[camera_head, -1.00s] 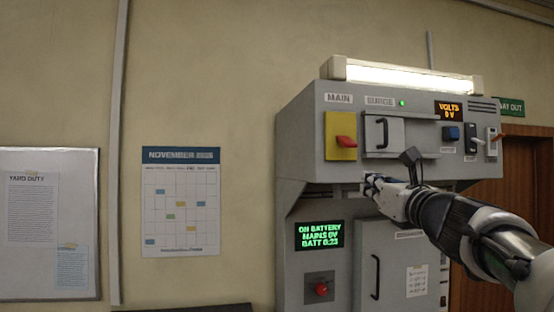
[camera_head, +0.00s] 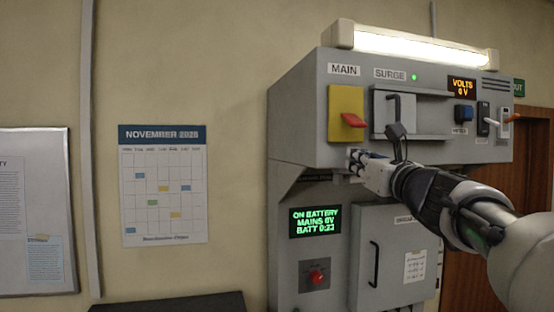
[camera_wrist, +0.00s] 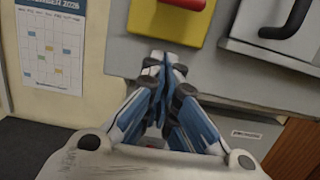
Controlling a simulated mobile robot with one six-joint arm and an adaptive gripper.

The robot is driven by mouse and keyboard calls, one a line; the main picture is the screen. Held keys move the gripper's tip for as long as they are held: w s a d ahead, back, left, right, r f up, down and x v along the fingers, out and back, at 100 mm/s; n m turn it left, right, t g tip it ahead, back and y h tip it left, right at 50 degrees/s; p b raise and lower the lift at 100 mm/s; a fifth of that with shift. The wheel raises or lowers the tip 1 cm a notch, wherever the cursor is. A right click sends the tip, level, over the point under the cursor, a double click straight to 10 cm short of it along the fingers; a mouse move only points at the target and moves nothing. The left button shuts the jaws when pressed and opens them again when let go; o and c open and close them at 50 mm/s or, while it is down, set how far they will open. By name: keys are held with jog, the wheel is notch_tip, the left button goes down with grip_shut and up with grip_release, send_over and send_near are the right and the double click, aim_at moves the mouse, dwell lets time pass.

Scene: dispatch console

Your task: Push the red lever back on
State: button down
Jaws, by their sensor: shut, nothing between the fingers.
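The red lever (camera_head: 354,121) sits on a yellow plate (camera_head: 345,100) under the MAIN label, at the left of the upper grey cabinet. It sticks out and points to the right, tilted slightly down. In the wrist view the lever (camera_wrist: 187,3) shows at the top edge on its yellow plate (camera_wrist: 162,24), cut off by the frame. My gripper (camera_head: 354,158) is shut and empty, just below the lever and the plate, apart from the lever. In the wrist view the closed fingertips (camera_wrist: 165,62) point up toward the plate's lower edge.
The SURGE door (camera_head: 394,108) with a dark handle is right of the plate. A green display (camera_head: 315,221) reads on battery, mains 0V. A red knob (camera_head: 317,277) and lower door (camera_head: 398,262) are below. Blue, black and white switches (camera_head: 484,120) are at right.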

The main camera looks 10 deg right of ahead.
aim_at(355, 118)
jog(key=shift+w+r+p, duration=0.5)
jog(key=shift+r+p, duration=0.15)
jog(key=shift+r, duration=0.05)
jog(key=shift+a+r+p, duration=0.1)
jog(key=shift+r+p, duration=0.25)
jog(key=shift+p, duration=0.05)
jog(key=s, duration=0.1)
jog(key=s+r, duration=0.1)
jog(key=s+p, duration=0.1)
jog(key=s, duration=0.1)
jog(key=shift+r, duration=0.35)
jog(key=shift+s+r, duration=0.25)
jog(key=shift+r, duration=0.25)
jog(key=r+p, duration=0.1)
jog(key=s+r+p, duration=0.1)
jog(key=r, duration=0.1)
jog(key=shift+r+p, duration=0.2)
jog(key=shift+p, duration=0.1)
jog(key=shift+s+f, duration=0.1)
jog(key=shift+f, duration=0.05)
